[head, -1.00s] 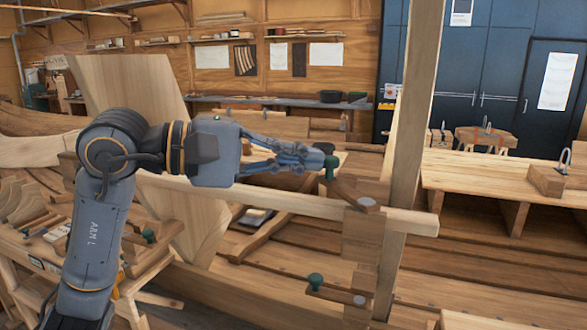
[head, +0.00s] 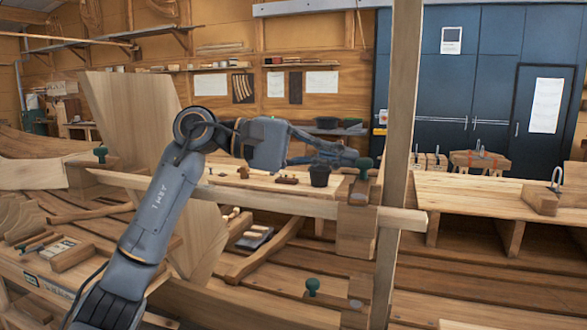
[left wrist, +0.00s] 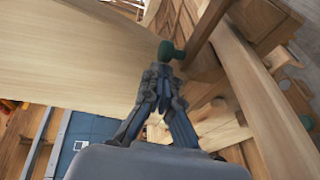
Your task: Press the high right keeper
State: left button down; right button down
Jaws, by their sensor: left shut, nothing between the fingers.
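The high right keeper's green knob (head: 363,168) stands almost straight above its pivot at the right end of the pale horizontal bar (head: 290,204), beside the upright post. My left gripper (head: 350,158) is shut and empty, with its tips at the knob's left side. In the left wrist view the knob (left wrist: 168,50) is just beyond the fingertips (left wrist: 166,70); I cannot tell whether they touch. A lower keeper with a green knob (head: 313,287) lies slanted below. Another green knob (head: 100,154) is at the bar's left end. My right gripper is not in view.
The tall pale post (head: 399,120) rises right beside the keeper. A dark bucket (head: 319,175) and small tools sit on a board behind the bar. A wide pale panel (head: 130,120) stands to the left. A bench with a clamp block (head: 540,200) is at right.

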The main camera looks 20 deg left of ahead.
pick_arm(q)
jog(key=v, duration=1.1)
jog(key=shift+s+a+r, duration=0.2)
jog(key=shift+a, duration=0.05)
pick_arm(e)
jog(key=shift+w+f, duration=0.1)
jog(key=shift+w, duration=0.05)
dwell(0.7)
